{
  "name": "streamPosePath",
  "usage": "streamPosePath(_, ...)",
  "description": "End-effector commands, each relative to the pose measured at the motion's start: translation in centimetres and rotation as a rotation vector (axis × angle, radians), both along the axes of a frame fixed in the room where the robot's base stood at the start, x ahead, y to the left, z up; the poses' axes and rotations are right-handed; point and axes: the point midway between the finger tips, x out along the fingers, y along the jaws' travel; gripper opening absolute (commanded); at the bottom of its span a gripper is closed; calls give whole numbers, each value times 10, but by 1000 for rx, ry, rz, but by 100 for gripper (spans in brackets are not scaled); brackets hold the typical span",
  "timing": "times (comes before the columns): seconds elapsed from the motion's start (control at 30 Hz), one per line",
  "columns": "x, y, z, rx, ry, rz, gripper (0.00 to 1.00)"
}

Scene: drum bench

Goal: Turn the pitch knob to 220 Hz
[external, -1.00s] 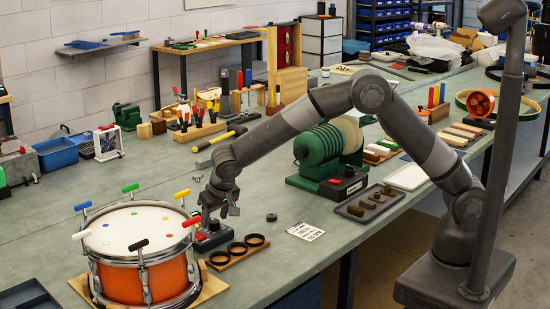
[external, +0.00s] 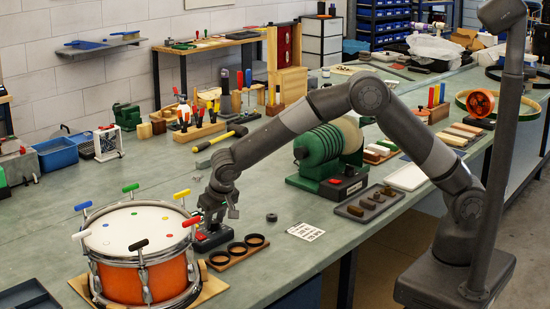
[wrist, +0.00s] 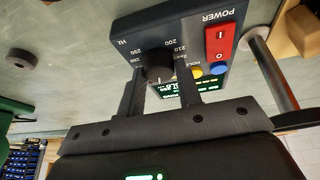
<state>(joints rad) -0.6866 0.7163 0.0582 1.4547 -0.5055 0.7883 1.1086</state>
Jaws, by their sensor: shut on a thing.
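The tuner box (external: 213,240) stands on the bench just right of the orange drum (external: 136,270). In the wrist view the dark box (wrist: 150,22) fills the upper middle, its lettering upside down. Its black pitch knob (wrist: 158,73) sits beside a printed Hz scale, where 200 and 210 can be read. My gripper (wrist: 160,84) is shut on the knob, one finger on each side. The knob's pointer setting is too small to read surely. A green display on the box is partly covered by a finger. In the external view my gripper (external: 211,221) hides the knob.
The box also has a red power switch (wrist: 219,42), a yellow button and a blue button. A wooden holder with black rings (external: 238,250) stands close to the right. Drum keys stick out around the drum rim. A green machine (external: 325,158) stands behind right.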

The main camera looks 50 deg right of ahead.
Motion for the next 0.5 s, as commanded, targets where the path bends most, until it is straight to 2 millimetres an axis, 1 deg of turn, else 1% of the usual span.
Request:
streamPosePath(0.27,0,-1,0,0,0,35,9)
streamPosePath(0.5,0,-2,0,1,1,166,9)
